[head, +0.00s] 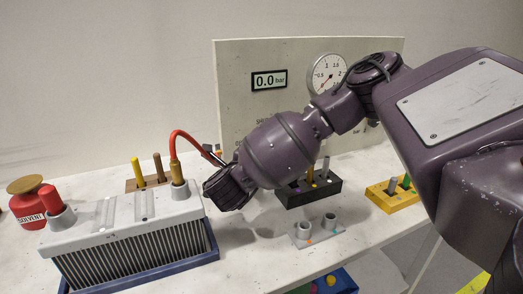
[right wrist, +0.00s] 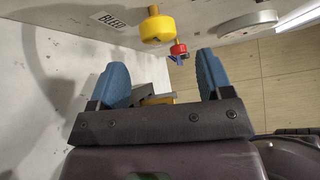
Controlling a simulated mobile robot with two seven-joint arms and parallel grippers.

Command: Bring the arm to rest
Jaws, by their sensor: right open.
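My right arm (head: 280,150) reaches in from the right of the head view, purple and bent, across the front of the upright panel. Its dark ribbed joint (head: 230,188) is beside the grey finned block. In the head view I cannot make out the right gripper's fingers. In the right wrist view, my right gripper (right wrist: 162,65) has its two blue fingers wide apart, with nothing held between them. A yellow knob (right wrist: 157,28) and a small red knob (right wrist: 178,48) show beyond the fingers. My left gripper is not in view.
The grey finned block (head: 125,215) carries a red hose (head: 180,134). A red solvent can (head: 28,207) stands at left. The panel (head: 235,60) bears a 0.0 bar display (head: 269,80) and gauge (head: 328,73). A black block (head: 292,196), yellow tray (head: 392,203) and grey two-socket holder (head: 318,238) sit on the table.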

